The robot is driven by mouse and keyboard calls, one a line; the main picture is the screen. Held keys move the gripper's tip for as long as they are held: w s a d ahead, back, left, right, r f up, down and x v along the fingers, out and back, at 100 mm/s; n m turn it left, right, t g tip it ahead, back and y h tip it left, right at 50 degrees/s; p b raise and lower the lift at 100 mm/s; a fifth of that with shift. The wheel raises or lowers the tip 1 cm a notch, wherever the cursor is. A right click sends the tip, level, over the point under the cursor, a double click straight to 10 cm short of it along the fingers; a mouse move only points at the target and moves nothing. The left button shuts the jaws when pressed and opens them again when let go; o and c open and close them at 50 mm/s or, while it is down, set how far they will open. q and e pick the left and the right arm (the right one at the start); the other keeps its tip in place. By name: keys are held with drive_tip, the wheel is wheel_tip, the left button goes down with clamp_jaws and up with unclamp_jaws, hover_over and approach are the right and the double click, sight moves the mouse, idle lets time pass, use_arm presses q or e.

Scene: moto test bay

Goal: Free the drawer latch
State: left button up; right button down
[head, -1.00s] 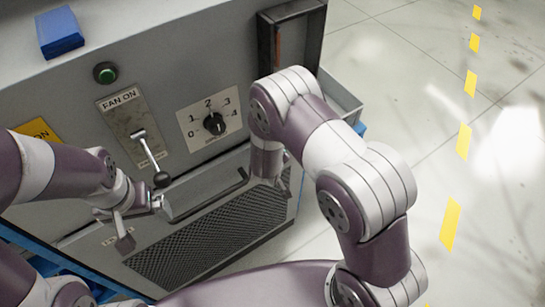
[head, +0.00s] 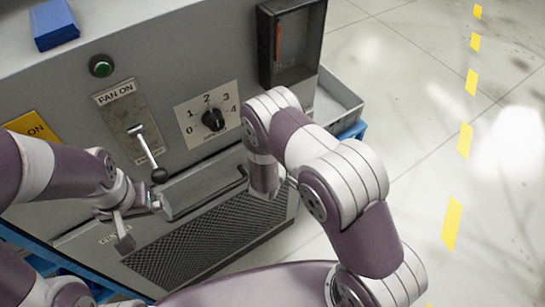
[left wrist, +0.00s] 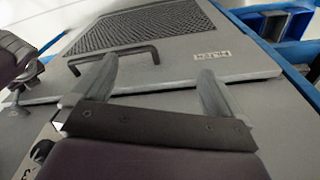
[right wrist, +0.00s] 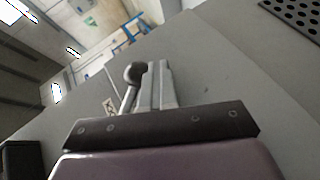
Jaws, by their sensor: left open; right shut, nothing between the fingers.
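The drawer front is the grey panel with a dark mesh (head: 205,245) low on the cabinet. It has a dark bar handle (head: 228,186), also seen in the left wrist view (left wrist: 140,50). I cannot make out a separate latch. My left gripper (head: 141,222) is open and empty in front of the panel's left part. In the left wrist view its fingers (left wrist: 156,70) are spread, one overlapping the handle. My right gripper is mostly hidden behind its own arm in the head view. In the right wrist view it (right wrist: 158,68) is shut and empty, beside a ball-ended lever (right wrist: 132,75).
Above the drawer are the fan lever (head: 148,155), a numbered dial (head: 212,120) and a green button (head: 101,66). A blue block (head: 54,24) lies on the cabinet top. A grey bin (head: 338,100) stands at the cabinet's right. The floor beyond is clear.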

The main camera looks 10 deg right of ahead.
drive_tip(key=d+t+h+b, duration=0.1)
drive_tip(key=d+n+t+h+b, duration=0.1)
drive_tip(key=w+d+r+n+t+h+b, duration=0.1)
drive_tip(key=shift+w+h+b, duration=0.1)
drive_tip(key=shift+h+b, duration=0.2)
use_arm(q)
drive_tip(key=shift+f+p, duration=0.5)
drive_tip(key=shift+f, duration=1.55)
use_arm(e)
drive_tip(key=shift+w+d+r+n+t, duration=0.15)
drive_tip(key=shift+d+r, duration=0.35)
drive_tip(key=shift+r, duration=0.25)
drive_tip(key=shift+w+d+r+n+t, duration=0.15)
drive_tip(key=shift+d+r, duration=0.3)
drive_tip(key=shift+r, duration=0.3)
